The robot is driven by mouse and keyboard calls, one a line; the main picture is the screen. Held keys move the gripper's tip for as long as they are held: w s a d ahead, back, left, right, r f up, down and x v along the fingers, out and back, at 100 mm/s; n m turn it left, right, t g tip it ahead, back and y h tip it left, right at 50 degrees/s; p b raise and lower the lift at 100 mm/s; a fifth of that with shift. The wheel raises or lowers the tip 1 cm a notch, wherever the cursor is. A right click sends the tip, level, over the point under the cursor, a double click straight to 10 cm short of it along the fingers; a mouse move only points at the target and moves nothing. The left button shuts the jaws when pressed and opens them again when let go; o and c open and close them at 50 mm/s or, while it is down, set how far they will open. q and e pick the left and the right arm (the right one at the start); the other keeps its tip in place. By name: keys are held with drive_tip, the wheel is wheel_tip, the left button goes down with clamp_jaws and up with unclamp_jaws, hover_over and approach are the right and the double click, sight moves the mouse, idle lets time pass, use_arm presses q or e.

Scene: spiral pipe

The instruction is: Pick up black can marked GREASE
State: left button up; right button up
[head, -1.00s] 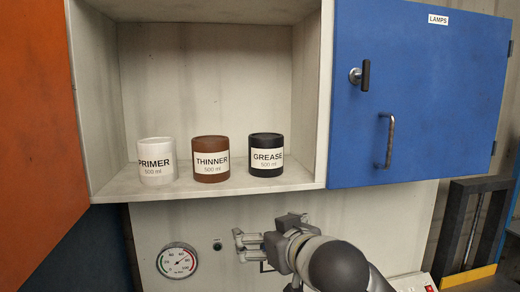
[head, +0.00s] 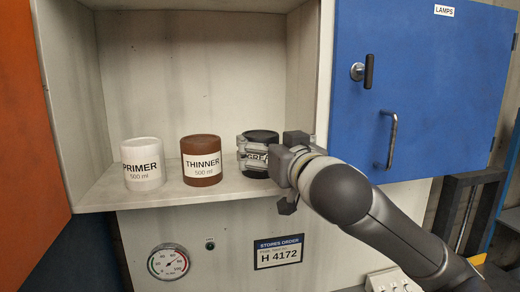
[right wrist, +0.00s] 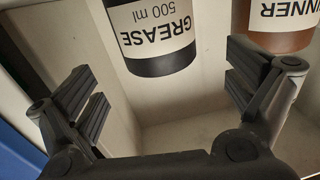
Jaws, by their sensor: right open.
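The black can marked GREASE (head: 262,136) stands upright on the shelf of the open cabinet, at the right of the row. Its label is partly hidden behind my right gripper (head: 268,153), which is at the can's height in front of it. In the right wrist view the can (right wrist: 152,40) appears upside down, ahead of and between the spread fingers of the gripper (right wrist: 165,92). The gripper is open, with nothing held; whether a finger touches the can cannot be told. My left gripper is not in view.
A brown THINNER can (head: 202,160) stands just left, close to one finger; it also shows in the right wrist view (right wrist: 276,38). A white PRIMER can (head: 142,164) is farther left. The shelf edge (head: 100,202) runs below. A blue LAMPS door (head: 430,80) is at right.

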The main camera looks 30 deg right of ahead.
sight(267, 142)
drive_tip(key=w+p, duration=0.3)
drive_tip(key=w, duration=0.1)
drive_tip(key=shift+d+r, duration=0.1)
drive_tip(key=shift+d, duration=0.2)
drive_tip(key=shift+w, duration=0.3)
drive_tip(key=shift+w+d+f, duration=0.1)
drive_tip(key=shift+w+f, duration=0.15)
drive_tip(key=shift+w, duration=0.1)
drive_tip(key=shift+s, duration=0.1)
drive_tip(key=c, duration=1.5)
drive_tip(key=shift+r, duration=0.15)
